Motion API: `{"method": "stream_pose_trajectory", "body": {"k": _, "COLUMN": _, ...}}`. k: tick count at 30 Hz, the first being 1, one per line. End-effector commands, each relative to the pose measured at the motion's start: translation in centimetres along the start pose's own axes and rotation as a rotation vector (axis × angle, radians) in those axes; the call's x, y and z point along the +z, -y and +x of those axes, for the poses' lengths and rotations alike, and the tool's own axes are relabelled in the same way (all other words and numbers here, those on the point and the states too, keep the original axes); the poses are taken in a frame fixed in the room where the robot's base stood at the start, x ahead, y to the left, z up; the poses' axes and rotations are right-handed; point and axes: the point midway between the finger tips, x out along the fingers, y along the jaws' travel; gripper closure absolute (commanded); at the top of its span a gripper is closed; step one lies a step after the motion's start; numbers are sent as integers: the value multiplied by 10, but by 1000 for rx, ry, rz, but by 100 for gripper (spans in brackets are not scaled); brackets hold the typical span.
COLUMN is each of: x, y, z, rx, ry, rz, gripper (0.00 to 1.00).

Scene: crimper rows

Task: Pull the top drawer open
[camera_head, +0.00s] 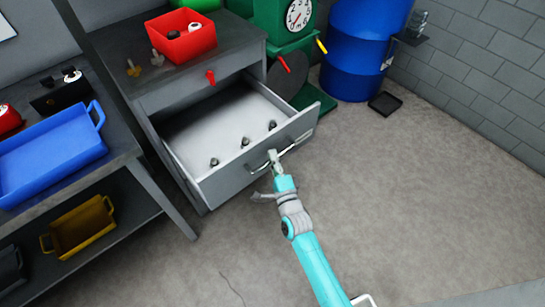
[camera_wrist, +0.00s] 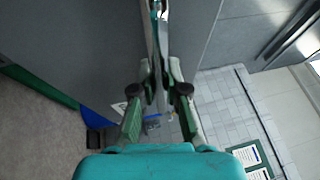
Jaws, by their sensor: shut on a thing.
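A grey drawer (camera_head: 225,182) stands pulled out from the grey cabinet (camera_head: 175,95), below its top. Its pale inside shows, with 3 small dark-and-silver pieces (camera_head: 245,142) lying in a row. A metal bar handle (camera_head: 259,168) is on the drawer front. My gripper (camera_head: 275,157) is at this handle, its fingers shut on the bar. In the wrist view my gripper (camera_wrist: 158,20) points up the picture with its fingers close together against a grey surface; the gripped part of the handle is mostly hidden there.
A red bin (camera_head: 181,38) sits on the cabinet top. A bench with a blue tray (camera_head: 55,150) stands left, a yellow tray (camera_head: 82,227) on its lower shelf. A green machine (camera_head: 283,22) and blue barrel (camera_head: 358,50) stand behind. The floor (camera_head: 420,190) at right is clear.

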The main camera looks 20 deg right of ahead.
Motion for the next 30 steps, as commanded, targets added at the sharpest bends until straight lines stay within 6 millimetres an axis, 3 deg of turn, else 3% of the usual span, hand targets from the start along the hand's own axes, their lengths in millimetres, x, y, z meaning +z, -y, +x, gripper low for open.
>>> {"method": "stream_pose_trajectory", "body": {"k": 8, "x": 0, "y": -1, "z": -1, "rx": 3, "ry": 0, "rz": 0, "gripper": 100}}
{"method": "stream_pose_trajectory", "body": {"k": 9, "x": 0, "y": -1, "z": -1, "rx": 3, "ry": 0, "rz": 0, "gripper": 85}}
{"method": "stream_pose_trajectory", "body": {"k": 12, "x": 0, "y": -1, "z": -1, "rx": 3, "ry": 0, "rz": 0, "gripper": 61}}
{"method": "stream_pose_trajectory", "body": {"k": 23, "x": 0, "y": -1, "z": -3, "rx": 1, "ry": 0, "rz": 0, "gripper": 61}}
{"method": "stream_pose_trajectory", "body": {"k": 30, "x": 0, "y": -2, "z": -34, "rx": 4, "ry": 1, "rz": 0, "gripper": 61}}
